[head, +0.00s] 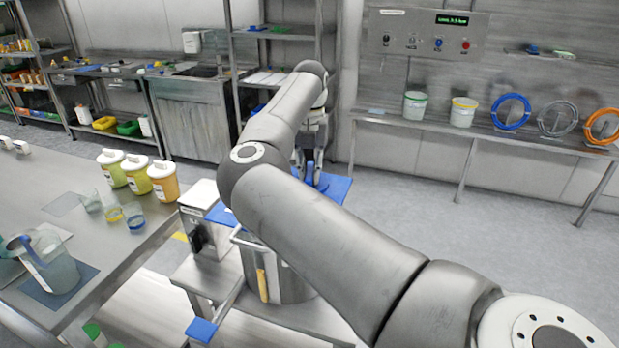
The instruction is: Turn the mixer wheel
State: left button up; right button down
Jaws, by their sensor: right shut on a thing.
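My right arm reaches in from the lower right across the filler. Its gripper (310,172) points down beyond the steel vessel (290,283). The fingers are shut on a small upright blue part (311,181) above a flat blue plate (335,188). This blue part appears to be the mixer wheel, but its full shape is hidden by the gripper and my forearm. My arm also hides much of the vessel's top. My left gripper is not in view.
A steel bench (115,258) on the left holds several white-lidded jars, small cups and a clear jug (52,263). A grey box (203,212) stands beside the vessel. A wall shelf (400,122) holds two buckets and hose coils. Open floor lies to the right.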

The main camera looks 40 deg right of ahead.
aim_at(309, 170)
jog(key=m+b, duration=0.1)
jog(key=m, duration=0.3)
jog(key=shift+m, duration=0.3)
jog(key=m, duration=0.5)
jog(key=shift+r+b, duration=0.1)
jog(key=shift+b, duration=0.25)
jog(key=shift+m, duration=0.3)
jog(key=c, duration=1.4)
grip_release()
jog(key=shift+r, duration=0.15)
notch_tip(309, 170, up, 12)
jog(key=shift+f, duration=0.2)
